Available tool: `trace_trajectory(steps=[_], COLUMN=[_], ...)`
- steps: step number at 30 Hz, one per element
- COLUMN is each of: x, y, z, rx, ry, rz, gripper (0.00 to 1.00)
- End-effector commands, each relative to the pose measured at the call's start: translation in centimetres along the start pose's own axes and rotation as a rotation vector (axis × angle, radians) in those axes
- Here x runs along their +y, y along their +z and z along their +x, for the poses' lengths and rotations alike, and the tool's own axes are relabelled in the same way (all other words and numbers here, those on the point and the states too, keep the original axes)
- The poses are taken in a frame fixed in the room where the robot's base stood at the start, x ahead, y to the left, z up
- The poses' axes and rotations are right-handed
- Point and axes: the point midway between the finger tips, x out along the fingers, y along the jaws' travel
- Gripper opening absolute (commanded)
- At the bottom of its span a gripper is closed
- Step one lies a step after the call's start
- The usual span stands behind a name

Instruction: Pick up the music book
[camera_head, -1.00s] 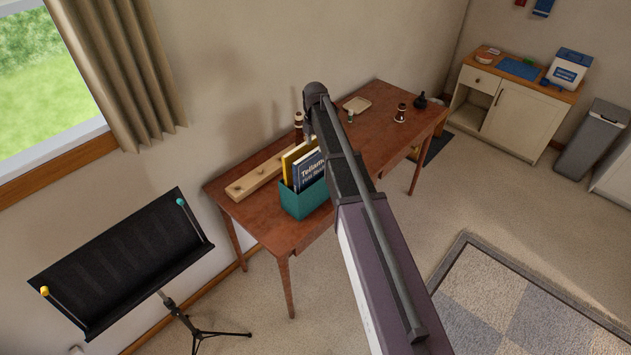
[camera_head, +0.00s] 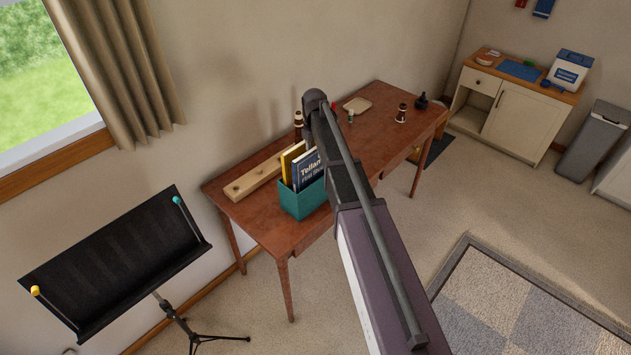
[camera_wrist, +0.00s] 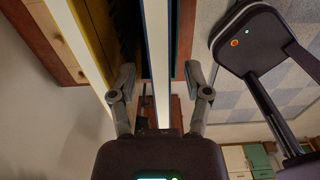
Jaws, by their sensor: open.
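The music book (camera_head: 308,171) is dark blue with white and yellow lettering. It stands upright in a teal box (camera_head: 302,201) on the brown table, beside a yellow book (camera_head: 290,158). In the wrist view, the blue book's pale page edge (camera_wrist: 155,60) runs between my open fingers, and the yellow book (camera_wrist: 85,45) is to the left. My gripper (camera_wrist: 158,82) is open, with one finger on each side of the blue book in the picture. I cannot tell whether either finger touches it. My arm hides the gripper in the head view.
A wooden block with holes (camera_head: 251,179) lies behind the box. Small bottles, including a brown one (camera_head: 401,113), and a pale tray (camera_head: 356,105) stand further along the table. A black music stand (camera_head: 110,265) is at the lower left. Open floor lies right of the table.

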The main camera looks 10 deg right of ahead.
Motion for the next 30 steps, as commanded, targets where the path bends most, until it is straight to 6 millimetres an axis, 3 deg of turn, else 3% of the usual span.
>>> trace_trajectory(steps=[7, 28, 30], x=[0.0, 0.0, 0.0], y=[0.0, 0.1, 0.1], z=[1.8, 1.9, 1.9], rx=[0.000, 0.000, 0.000], ry=[0.000, 0.000, 0.000], rz=[0.000, 0.001, 0.001], gripper=[0.63, 0.63, 0.45])
